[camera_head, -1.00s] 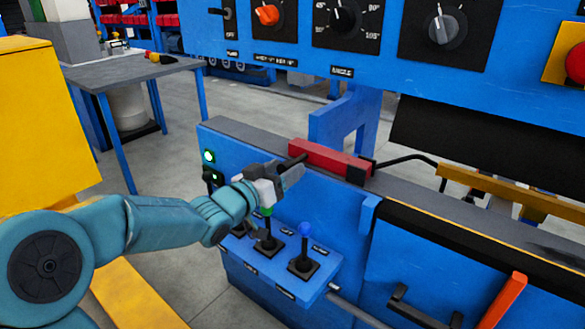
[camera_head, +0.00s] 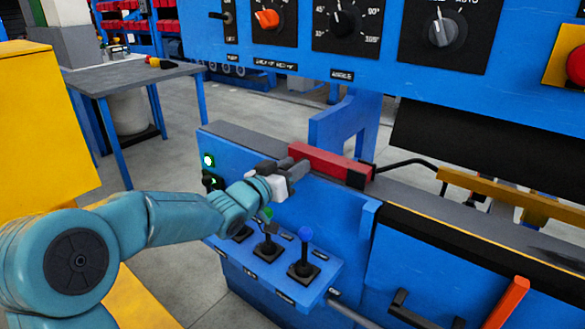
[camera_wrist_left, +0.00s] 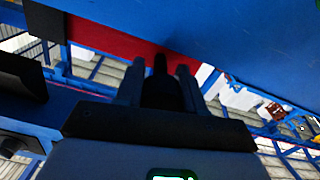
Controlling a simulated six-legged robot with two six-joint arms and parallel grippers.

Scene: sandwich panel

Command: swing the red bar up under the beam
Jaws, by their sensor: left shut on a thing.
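The red bar (camera_head: 330,161) lies along the top edge of the blue machine base, with a black block at its right end. A wide blue beam (camera_head: 400,62) with dials crosses above it, with open space between. My left gripper (camera_head: 296,171) is at the bar's left end, shut on its dark handle, which is mostly hidden by the fingers. In the left wrist view the dark handle (camera_wrist_left: 160,66) stands between the two fingers, in front of the red bar (camera_wrist_left: 112,40). My right gripper is out of view.
Levers with a green knob (camera_head: 266,214) and a blue knob (camera_head: 305,233) stand just below my left gripper. A bent black rod (camera_head: 408,158) lies right of the bar. A red emergency button (camera_head: 577,64) is at top right. A grey table (camera_head: 130,76) stands at the back left.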

